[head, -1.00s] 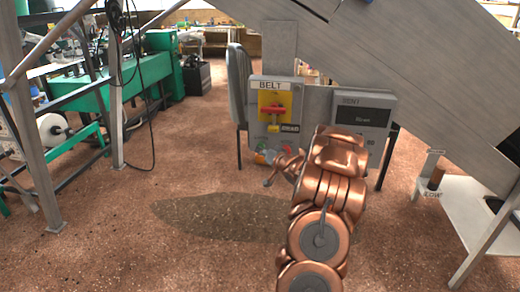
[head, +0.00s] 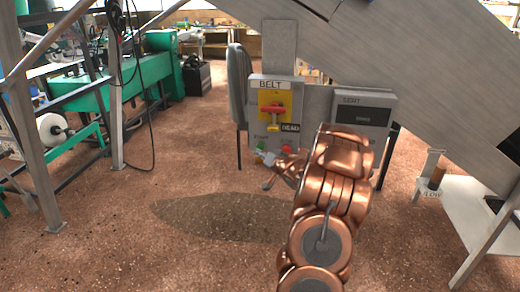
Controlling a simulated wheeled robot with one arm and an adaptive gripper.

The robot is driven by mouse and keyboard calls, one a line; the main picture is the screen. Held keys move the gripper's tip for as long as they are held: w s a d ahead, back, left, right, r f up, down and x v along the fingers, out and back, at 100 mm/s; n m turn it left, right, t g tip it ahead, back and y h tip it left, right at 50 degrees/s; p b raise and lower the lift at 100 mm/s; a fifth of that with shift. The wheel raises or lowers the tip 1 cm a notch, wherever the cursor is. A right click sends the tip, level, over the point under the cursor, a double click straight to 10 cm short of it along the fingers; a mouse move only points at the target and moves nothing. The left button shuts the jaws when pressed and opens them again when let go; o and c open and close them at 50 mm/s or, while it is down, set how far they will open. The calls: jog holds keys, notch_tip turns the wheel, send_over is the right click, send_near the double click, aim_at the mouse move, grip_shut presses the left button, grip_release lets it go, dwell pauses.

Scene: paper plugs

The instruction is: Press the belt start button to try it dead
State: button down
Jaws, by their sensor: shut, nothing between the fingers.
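The grey BELT control box (head: 257,104) hangs under the sloping metal chute. It carries a yellow plate with a red switch handle (head: 273,109) and a tag reading DEAD (head: 290,128). A green button (head: 261,148) sits at its lower left and a red button (head: 287,149) at its lower right. My copper-coloured arm reaches in from the bottom. My gripper (head: 264,157) is shut and empty, its tip just below the green button in the picture. Whether it touches the button cannot be told. My arm hides the box's lower right part.
A grey display box (head: 380,101) stands right of the control box, its small readout too blurred to read. A chair (head: 238,85) is behind at left.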

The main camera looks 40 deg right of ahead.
jog(key=s+a, duration=0.1)
jog(key=a, duration=0.1)
jog(key=s+a+b, duration=0.1)
jog(key=a, duration=0.1)
jog(key=shift+s, duration=0.35)
dwell(0.8)
jog(key=s+a+r+n+g+p, duration=0.15)
jog(key=a+g, duration=0.25)
jog(key=a, duration=0.5)
jog(key=s+a+r+n+g+p, duration=0.1)
jog(key=s+a+r+n+g, duration=0.15)
jog(key=a+g, duration=0.45)
jog(key=s+a+r+n+g+y+p, duration=0.1)
jog(key=s+a+r+n+g, duration=0.1)
jog(key=s+a, duration=1.1)
jog(key=s+a+r+n+g+y+p, duration=0.1)
jog(key=s+a+g, duration=0.4)
jog(key=s+a, duration=0.8)
jog(key=s+r+n+p, duration=0.1)
jog(key=s+r+n, duration=0.1)
jog(key=s, duration=0.5)
jog(key=shift+a+y, duration=0.3)
jog(key=shift+y, duration=0.1)
